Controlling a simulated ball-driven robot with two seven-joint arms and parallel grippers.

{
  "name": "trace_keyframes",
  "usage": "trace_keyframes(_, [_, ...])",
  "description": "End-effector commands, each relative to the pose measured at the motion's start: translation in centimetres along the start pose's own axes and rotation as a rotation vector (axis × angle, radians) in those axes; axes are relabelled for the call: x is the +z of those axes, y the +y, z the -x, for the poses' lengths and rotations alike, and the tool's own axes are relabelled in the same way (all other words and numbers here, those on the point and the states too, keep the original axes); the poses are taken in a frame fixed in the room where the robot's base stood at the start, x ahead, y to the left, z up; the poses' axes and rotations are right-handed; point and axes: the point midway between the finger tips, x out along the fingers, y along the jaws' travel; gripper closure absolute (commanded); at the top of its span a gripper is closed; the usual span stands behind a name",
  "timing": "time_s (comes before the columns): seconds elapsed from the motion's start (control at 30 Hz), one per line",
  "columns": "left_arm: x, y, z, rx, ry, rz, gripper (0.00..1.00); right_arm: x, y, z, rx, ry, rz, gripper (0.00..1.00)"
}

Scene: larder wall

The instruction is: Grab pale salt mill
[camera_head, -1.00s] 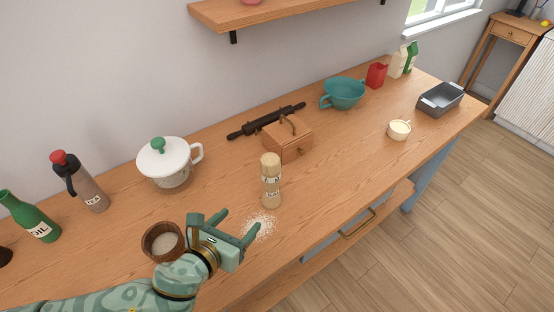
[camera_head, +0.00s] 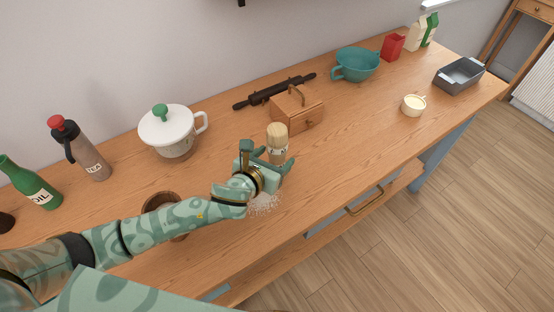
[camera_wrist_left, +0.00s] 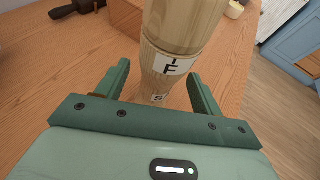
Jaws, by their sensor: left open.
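The pale salt mill (camera_head: 277,138) stands upright on the wooden counter, a light wood cylinder with a rounded top and a white label. In the wrist view the mill (camera_wrist_left: 178,35) rises just beyond and between the two green fingers, its top cut off by the frame. My left gripper (camera_head: 264,158) is open around the near side of the mill, one finger on each side; in the wrist view the gripper (camera_wrist_left: 158,88) shows gaps beside the mill. The mill's lower part is partly hidden by the gripper in the head view. My right gripper is not in view.
A wooden box (camera_head: 297,110) stands close behind the mill. A lidded white pot (camera_head: 170,135) is to the left, and a wooden bowl (camera_head: 160,201) is partly behind my left arm. Spilled white grains (camera_head: 264,203) lie near the gripper. The counter right of the mill is clear.

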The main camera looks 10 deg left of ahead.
Motion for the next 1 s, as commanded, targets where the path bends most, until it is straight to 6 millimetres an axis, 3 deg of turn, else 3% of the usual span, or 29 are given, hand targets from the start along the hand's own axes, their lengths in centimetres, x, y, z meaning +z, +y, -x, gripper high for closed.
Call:
trace_keyframes(0.13, [-0.2,0.0,-2.0,0.0,0.001,0.001,0.33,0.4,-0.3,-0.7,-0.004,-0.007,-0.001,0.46])
trace_keyframes(0.4, [0.0,0.0,-2.2,-0.001,0.001,0.0,0.36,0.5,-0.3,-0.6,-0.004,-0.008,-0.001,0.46])
trace_keyframes(0.6, [-0.1,0.0,-2.2,0.0,0.001,0.0,0.89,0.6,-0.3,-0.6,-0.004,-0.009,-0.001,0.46])
trace_keyframes(1.0, [0.9,0.0,-1.9,0.0,-0.002,-0.001,0.89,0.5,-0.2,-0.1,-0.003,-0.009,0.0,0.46])
